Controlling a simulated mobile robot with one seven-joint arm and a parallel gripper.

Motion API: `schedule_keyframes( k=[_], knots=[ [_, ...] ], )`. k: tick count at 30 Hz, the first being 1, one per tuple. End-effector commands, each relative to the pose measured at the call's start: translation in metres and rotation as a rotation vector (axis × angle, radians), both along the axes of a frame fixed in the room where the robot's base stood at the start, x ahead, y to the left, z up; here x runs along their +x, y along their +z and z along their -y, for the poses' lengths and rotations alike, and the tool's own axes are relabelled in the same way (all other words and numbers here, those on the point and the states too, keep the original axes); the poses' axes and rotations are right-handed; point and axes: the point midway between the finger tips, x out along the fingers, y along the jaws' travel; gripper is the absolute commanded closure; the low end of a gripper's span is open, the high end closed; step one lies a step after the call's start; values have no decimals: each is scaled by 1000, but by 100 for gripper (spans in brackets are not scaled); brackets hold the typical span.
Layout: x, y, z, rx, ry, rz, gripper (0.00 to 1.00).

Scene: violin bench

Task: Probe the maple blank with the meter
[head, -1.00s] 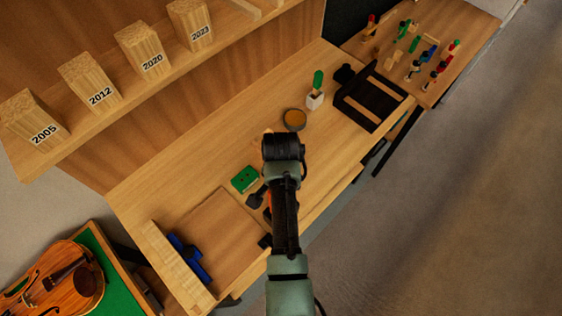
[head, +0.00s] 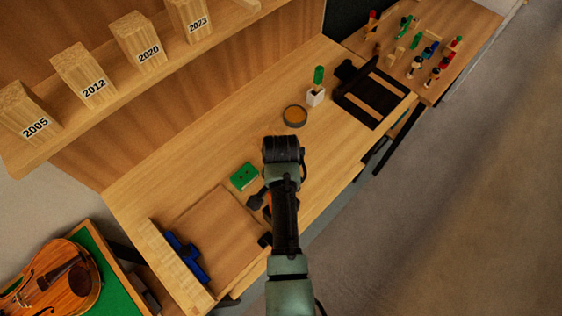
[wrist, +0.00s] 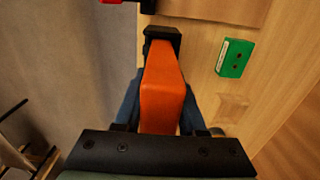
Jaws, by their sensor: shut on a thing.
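My gripper (wrist: 160,112) is shut on an orange meter (wrist: 162,88) with a black end, which points away from the wrist in the wrist view. In the head view my arm hides most of it; only a little orange shows beside the arm, above the bench front. No thing is labelled as the maple blank. A flat brown board (head: 218,238) lies on the left part of the bench, and several pale wood blocks, such as the 2012 block (head: 84,75), stand on the shelf. I cannot tell which is the blank. The meter touches none of these visibly.
A green block (head: 244,177) with two dark dots lies on the bench (head: 215,145) behind the gripper, also in the wrist view (wrist: 235,58).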

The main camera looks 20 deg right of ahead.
Motion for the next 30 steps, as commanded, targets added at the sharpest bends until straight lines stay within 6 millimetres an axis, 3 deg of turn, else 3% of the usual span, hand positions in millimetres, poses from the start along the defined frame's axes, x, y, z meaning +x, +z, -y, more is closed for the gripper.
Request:
schedule_keyframes(
  k=[15,16,21,30],
  knots=[
    [0,-16,0,0,0,0,100],
    [0,-15,0,0,0,1,57],
    [0,-15,0,0,0,0,26],
    [0,-15,0,1,0,-1,25]
  ],
)
